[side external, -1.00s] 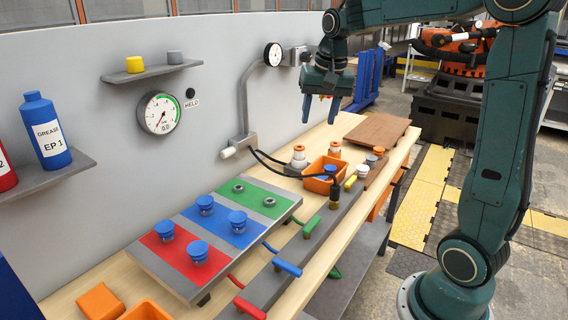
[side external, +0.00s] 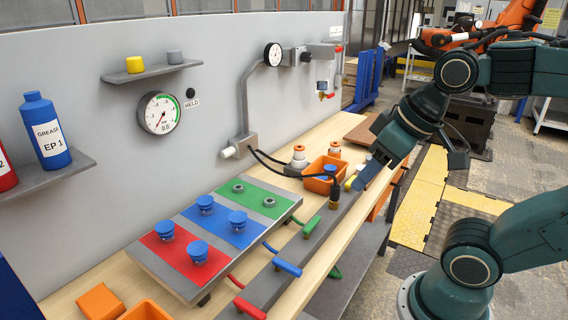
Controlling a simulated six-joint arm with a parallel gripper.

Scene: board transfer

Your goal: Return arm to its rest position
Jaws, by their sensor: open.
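My gripper (side external: 382,168) hangs over the right part of the bench, tilted down to the left, with blue fingers. It is open and nothing shows between the fingers. My arm reaches in from the right and covers part of the brown board (side external: 362,130) at the bench's far end. The gripper appears close to the yellow handle and the orange bin (side external: 322,186) in the picture; I cannot tell how far above the bench it is.
A sloped panel with red, blue and green fields (side external: 226,232) carries several blue knobs. Coloured handles (side external: 287,268) line the bench's front. A gauge (side external: 158,113) and shelves are on the grey wall. The yellow floor strip (side external: 425,207) is clear.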

